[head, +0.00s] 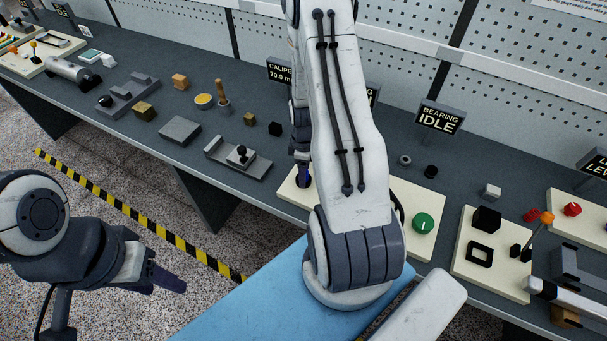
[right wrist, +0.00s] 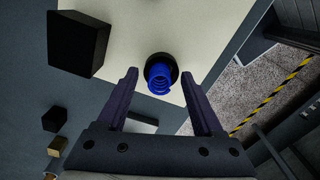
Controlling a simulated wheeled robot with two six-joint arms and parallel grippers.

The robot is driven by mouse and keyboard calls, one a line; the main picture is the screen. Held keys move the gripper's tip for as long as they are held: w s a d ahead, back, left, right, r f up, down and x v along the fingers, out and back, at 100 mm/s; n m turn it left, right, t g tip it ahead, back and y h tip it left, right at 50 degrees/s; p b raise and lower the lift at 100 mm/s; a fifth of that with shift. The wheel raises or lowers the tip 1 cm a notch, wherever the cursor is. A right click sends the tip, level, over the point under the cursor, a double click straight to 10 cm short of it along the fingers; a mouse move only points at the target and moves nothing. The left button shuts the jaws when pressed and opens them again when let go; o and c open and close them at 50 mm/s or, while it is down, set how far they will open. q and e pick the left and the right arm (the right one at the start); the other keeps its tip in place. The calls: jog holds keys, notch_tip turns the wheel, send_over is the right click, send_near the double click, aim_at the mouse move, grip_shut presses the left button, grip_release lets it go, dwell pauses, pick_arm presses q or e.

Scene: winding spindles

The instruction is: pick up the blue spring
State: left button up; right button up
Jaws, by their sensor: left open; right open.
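The blue spring (right wrist: 159,79) shows in the right wrist view, standing on a dark round base (right wrist: 161,62) on a cream board (right wrist: 140,25). My right gripper (right wrist: 165,80) is open, with its two purple fingers apart on either side of the spring. In the head view my right gripper (head: 303,172) is partly hidden behind my own arm, and the spring cannot be made out clearly. My left gripper (head: 168,280) is open and empty over the floor, short of the bench.
A black block (right wrist: 80,43) stands on the board near the spring. In the head view a green knob (head: 423,223) sits on the board to the right of my arm. A grey fixture (head: 238,158) lies on the bench (head: 170,167) to the left.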

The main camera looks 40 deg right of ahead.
grip_shut()
